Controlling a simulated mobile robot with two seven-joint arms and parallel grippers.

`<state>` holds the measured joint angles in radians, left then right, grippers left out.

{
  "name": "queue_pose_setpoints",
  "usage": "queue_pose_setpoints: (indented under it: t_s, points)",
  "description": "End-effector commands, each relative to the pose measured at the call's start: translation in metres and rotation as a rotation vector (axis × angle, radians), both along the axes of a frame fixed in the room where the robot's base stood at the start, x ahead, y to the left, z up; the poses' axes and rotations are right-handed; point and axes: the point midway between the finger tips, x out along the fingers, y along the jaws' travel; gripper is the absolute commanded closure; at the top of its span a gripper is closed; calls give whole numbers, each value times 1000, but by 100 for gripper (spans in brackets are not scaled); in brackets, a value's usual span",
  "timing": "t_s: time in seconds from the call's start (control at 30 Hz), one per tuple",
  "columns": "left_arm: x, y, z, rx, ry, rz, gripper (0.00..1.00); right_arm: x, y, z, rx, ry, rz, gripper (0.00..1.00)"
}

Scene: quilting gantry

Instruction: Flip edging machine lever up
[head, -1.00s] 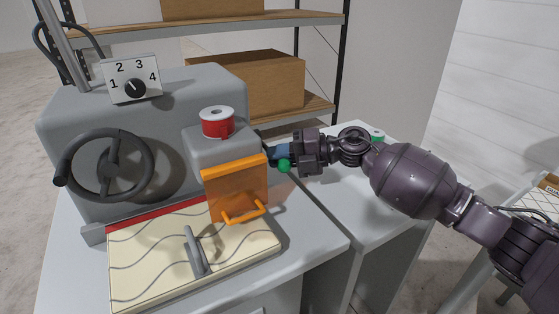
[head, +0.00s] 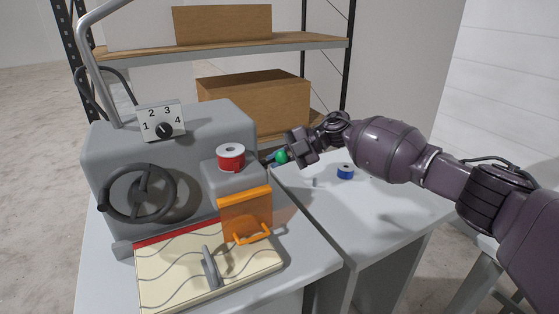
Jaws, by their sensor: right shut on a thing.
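The edging machine (head: 180,135) is a grey housing on the left of the head view. Its lever has a green ball knob (head: 281,156) at the right side of the machine head, just right of the red thread spool (head: 231,157). My right gripper (head: 287,157) reaches in from the right and is shut on the lever by the knob. The knob stands about level with the spool. Most of the lever's arm is hidden behind the machine head and the fingers. My left gripper is not in view.
An orange guard (head: 246,212) hangs on the machine's front above the quilted cloth (head: 180,270). A handwheel (head: 138,193) and a numbered dial (head: 162,123) are on the left. A blue spool (head: 346,172) stands on the right table. Shelves with boxes (head: 255,100) are behind.

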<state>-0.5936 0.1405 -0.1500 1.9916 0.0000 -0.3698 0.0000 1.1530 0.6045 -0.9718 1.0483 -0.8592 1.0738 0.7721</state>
Motion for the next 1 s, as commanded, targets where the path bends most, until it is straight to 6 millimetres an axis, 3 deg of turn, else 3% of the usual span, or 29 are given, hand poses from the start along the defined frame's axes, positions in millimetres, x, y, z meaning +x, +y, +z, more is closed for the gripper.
queue_pose_setpoints:
  t_s: [0.03, 0.47, 0.5, 0.63, 1.0]
  points:
    - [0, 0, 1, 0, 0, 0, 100, -6, 7, 1, 1, 15, 22, 100]
    - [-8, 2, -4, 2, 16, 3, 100, -5, 7, 2, -1, 22, 23, 100]
    - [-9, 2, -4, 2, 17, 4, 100, -5, 7, 2, -2, 22, 22, 82]
    - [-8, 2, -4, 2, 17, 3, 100, -4, 7, 3, 0, 20, 22, 63]
    - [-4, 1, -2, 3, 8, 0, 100, -2, 0, 7, 1, 15, 19, 63]
